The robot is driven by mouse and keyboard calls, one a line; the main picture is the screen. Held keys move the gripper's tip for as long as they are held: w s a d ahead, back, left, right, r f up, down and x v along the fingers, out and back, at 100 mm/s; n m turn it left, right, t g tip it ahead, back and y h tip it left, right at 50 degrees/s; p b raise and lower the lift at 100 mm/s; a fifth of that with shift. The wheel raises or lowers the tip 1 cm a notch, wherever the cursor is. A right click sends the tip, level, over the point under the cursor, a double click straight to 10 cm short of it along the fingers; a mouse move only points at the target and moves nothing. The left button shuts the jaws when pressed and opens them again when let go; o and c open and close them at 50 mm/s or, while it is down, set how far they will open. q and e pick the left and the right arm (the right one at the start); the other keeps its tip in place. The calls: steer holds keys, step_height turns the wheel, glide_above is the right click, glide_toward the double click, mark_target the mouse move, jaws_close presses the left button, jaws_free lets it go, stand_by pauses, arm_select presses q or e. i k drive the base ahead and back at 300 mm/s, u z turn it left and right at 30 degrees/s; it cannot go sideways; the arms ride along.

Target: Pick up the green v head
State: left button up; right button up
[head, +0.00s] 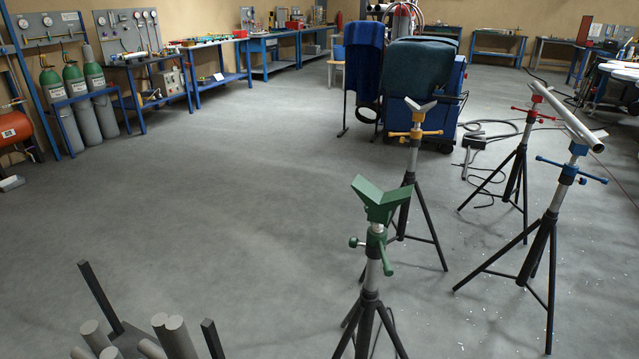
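The green v head (382,200) sits upright on top of a black tripod stand (371,299), right of the middle in the head view. A green collar and handle (375,241) are just below it on the stand's silver post. Neither of my grippers shows in the head view.
A yellow-collared v-head stand (416,135) is behind. Red-collared (521,145) and blue-collared (551,212) stands at right hold a silver pipe (567,118). A rack with grey cylinders (178,338) is at lower left. Workbenches (270,65) line the back. The floor at left-centre is clear.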

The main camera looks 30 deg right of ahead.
mark_target(371, 197)
steer(key=z, duration=0.15)
steer(key=i, duration=0.9)
steer(key=z, duration=0.5)
